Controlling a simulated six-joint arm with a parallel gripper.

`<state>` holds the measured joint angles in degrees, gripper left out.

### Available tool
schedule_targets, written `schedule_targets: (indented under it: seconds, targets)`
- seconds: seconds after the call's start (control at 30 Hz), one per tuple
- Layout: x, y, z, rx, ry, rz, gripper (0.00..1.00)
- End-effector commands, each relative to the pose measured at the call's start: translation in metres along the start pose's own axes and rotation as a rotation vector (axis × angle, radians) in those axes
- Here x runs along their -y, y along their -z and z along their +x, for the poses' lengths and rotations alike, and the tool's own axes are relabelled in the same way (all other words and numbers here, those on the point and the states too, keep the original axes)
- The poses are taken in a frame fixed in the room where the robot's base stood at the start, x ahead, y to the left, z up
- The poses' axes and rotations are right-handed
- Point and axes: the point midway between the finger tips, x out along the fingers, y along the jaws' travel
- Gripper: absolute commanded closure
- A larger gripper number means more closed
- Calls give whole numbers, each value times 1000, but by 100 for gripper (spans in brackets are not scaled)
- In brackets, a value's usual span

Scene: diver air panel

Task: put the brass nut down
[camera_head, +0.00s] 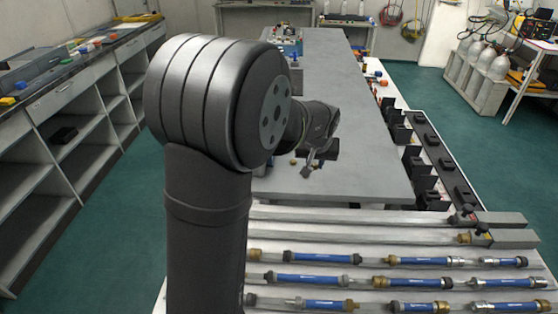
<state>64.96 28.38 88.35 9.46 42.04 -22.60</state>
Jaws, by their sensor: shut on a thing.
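My gripper (311,168) is small in the view, just past the big joint of my dark arm, over the near part of the grey table top (360,178). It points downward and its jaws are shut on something. The brass nut between the jaws is too small and too covered to make out. A tiny brownish spot (293,161) shows just left of the gripper; I cannot tell what it is. I cannot tell how high the gripper is above the table.
Several blue hoses with brass and silver fittings (320,258) lie in rows on a pale rack in front. Black holders (425,180) line the table's right side. A shelf unit (75,130) stands left, grey cylinders (480,65) at back right. The table's middle is clear.

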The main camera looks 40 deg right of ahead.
Motion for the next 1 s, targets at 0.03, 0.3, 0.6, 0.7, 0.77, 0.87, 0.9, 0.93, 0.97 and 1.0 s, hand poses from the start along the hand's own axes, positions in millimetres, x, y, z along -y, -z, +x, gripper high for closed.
schedule_targets:
  seconds: [0.03, 0.3, 0.6, 0.7, 0.77, 0.87, 0.9, 0.93, 0.97, 1.0]
  targets:
    - [16, 15, -2, -3, 17, -41, 100]
    - [96, 70, -17, -3, 99, -240, 100]
    - [144, 85, -5, 1, 125, -300, 100]
    - [165, 88, 12, 0, 125, -299, 100]
    - [177, 90, 22, 2, 124, -299, 100]
    - [198, 93, 37, 0, 124, -298, 100]
    - [204, 95, 42, 0, 124, -298, 100]
    - [209, 95, 46, 0, 123, -297, 100]
    - [213, 96, 49, 0, 123, -297, 100]
    - [218, 97, 53, 0, 123, -297, 100]
